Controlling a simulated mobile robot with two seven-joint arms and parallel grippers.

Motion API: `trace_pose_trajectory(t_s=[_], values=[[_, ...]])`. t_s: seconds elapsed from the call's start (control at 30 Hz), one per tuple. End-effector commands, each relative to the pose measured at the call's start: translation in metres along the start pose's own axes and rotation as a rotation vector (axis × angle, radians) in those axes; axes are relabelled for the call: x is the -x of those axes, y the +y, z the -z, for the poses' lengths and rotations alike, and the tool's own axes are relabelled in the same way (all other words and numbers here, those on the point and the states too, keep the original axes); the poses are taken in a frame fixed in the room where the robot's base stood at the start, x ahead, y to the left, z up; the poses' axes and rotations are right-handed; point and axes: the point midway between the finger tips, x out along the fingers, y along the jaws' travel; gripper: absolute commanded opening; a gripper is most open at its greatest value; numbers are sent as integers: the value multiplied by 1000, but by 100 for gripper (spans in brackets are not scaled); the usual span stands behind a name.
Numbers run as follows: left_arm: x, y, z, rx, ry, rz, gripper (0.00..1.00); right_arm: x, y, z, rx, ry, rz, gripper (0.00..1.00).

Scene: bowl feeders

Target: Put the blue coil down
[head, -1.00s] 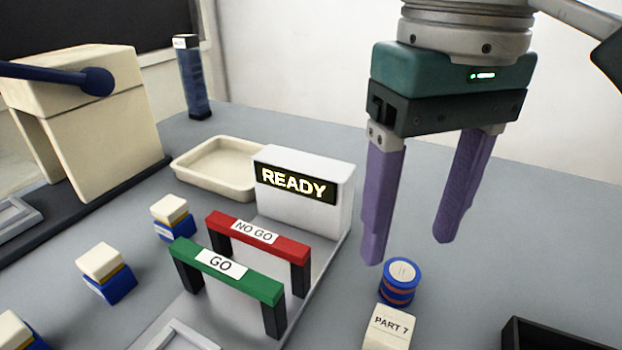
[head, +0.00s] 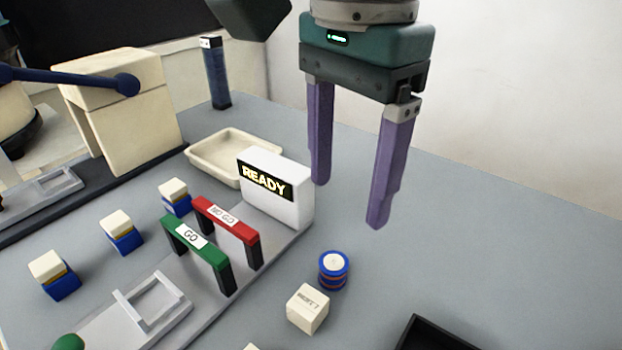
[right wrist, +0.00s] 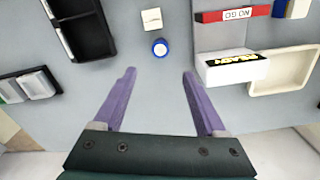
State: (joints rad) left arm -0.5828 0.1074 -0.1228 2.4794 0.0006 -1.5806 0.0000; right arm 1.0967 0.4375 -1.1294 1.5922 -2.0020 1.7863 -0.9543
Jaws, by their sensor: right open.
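The blue coil (head: 334,270) stands upright on the grey table, with a pale top and a reddish band around its side. It also shows in the right wrist view (right wrist: 160,48), beyond the fingertips. My right gripper (head: 348,205) is open and empty, with its purple fingers pointing down. It is above and behind the coil in the head view and does not touch it. In the right wrist view, the gap between my right fingertips (right wrist: 158,74) is clear. My left gripper is not in view.
A cream labelled block (head: 308,310) stands just in front of the coil. A gauge with a green GO bar (head: 195,241), a red NO GO bar (head: 226,221) and a READY display (head: 265,181) is to the left. A black tray (head: 432,334) is at front right. Table at right is clear.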

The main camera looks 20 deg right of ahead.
Motion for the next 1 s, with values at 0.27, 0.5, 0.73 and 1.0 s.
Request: trace_pose_trajectory(t_s=[0.27,0.5,0.73,1.0], values=[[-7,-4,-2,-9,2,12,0,-42,2,-1,2,0,-2,74],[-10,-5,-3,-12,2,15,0,-77,8,-7,4,-1,-4,74],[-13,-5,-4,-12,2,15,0,-94,6,-6,5,1,0,74],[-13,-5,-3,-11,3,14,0,-93,6,-6,5,1,1,62]])
